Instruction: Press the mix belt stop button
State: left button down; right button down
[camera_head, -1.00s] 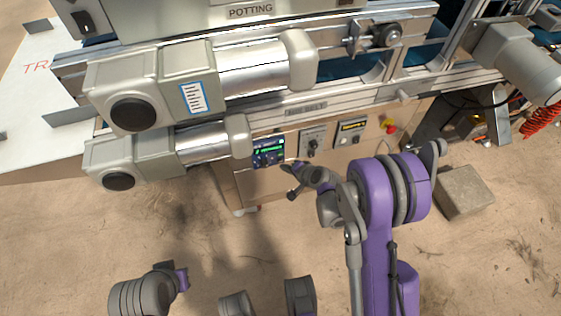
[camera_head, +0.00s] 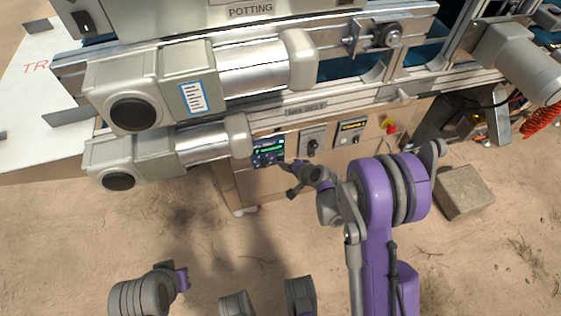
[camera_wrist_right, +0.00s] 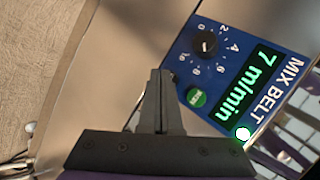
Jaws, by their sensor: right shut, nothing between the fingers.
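The blue mix belt panel (camera_head: 268,151) is on the front of the machine's cabinet. In the right wrist view the panel (camera_wrist_right: 222,75) shows a black speed knob (camera_wrist_right: 205,43), a green round button (camera_wrist_right: 196,97), a lit display (camera_wrist_right: 250,82) reading 7 m/min and a glowing lamp (camera_wrist_right: 243,133). My right gripper (camera_head: 284,165) is shut and empty, its tips at the panel's lower right in the head view. In the wrist view the fingers (camera_wrist_right: 160,75) point just beside the panel's edge, near the green button. I cannot make out a stop button; the fingers may hide it.
Two more control boxes (camera_head: 312,141) (camera_head: 351,131) and a red emergency button (camera_head: 390,127) sit right of the panel. Grey motors (camera_head: 200,144) overhang the cabinet on the left. A stone block (camera_head: 464,192) lies on the sandy floor at the right.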

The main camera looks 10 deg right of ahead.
jog(key=shift+w, duration=0.3)
jog(key=shift+s, duration=0.2)
dwell(0.3)
jog(key=shift+s, duration=0.35)
jog(key=shift+s, duration=0.1)
jog(key=s+b, duration=0.1)
jog(key=s, duration=0.4)
jog(key=shift+s+d, duration=0.15)
jog(key=shift+s, duration=0.25)
dwell(0.7)
